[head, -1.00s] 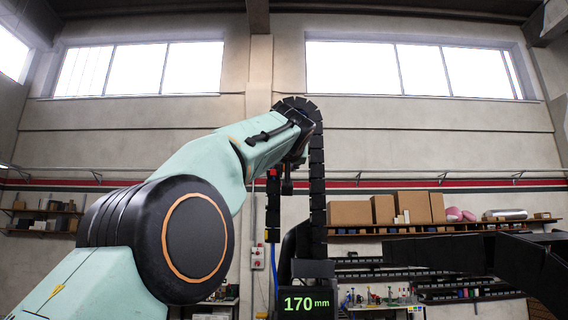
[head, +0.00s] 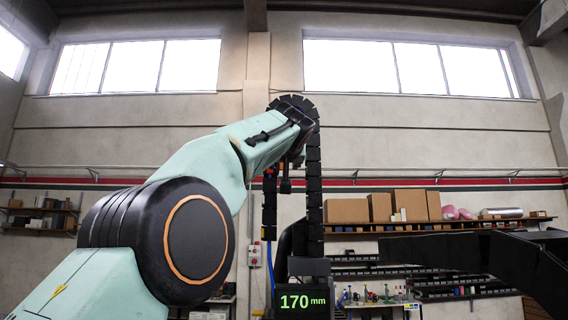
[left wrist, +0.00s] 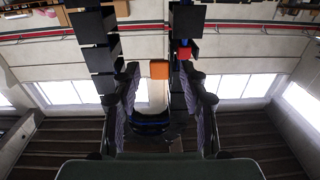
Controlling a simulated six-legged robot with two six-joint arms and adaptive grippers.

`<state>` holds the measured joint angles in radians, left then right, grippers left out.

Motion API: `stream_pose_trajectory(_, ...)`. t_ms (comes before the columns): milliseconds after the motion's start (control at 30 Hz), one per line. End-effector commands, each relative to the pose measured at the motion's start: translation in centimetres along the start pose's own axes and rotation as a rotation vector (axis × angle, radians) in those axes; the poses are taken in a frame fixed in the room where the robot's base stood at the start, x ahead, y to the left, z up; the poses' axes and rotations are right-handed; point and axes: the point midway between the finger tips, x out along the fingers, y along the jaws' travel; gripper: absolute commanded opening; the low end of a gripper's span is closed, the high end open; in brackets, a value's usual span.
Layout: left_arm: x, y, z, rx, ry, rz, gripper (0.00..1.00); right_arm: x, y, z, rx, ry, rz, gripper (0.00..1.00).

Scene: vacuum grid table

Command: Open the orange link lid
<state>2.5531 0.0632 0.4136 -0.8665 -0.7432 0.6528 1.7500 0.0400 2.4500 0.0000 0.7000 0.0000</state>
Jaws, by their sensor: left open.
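The orange link lid (left wrist: 159,69) shows in the left wrist view as a small orange block between my fingertips, with visible space on both sides. My left gripper (left wrist: 158,78) is open, one finger on each side of the lid; how near the lid is in depth I cannot tell. A black link chain (head: 314,170) arches over and hangs down in the head view. A red piece (left wrist: 184,53) sits on the chain strand right of the lid.
A display reading 170 mm (head: 303,301) stands below the chain. Chain strands (left wrist: 93,40) run close beside my left gripper in the wrist view. A wall shelf with boxes (head: 347,210) and a workbench are behind. Space above the arch is clear.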

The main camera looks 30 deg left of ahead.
Motion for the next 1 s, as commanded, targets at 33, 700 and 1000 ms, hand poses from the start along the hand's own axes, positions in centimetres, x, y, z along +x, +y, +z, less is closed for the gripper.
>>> stream_pose_trajectory(33, 0.0, 0.0, -0.1, 0.0, 0.001, 0.0, 0.43, 0.0, 0.0, 0.0, 0.0, 0.0, 0.0, 0.4)
stream_pose_trajectory(700, -4.2, 0.1, -0.1, 0.001, 0.0, 0.001, 0.43, 0.0, 0.0, 0.0, 0.0, 0.0, 0.0, 0.4)
stream_pose_trajectory(1000, -6.9, 0.1, 0.0, 0.001, 0.0, 0.001, 0.43, 0.0, 0.0, 0.0, 0.0, 0.0, 0.0, 0.4)
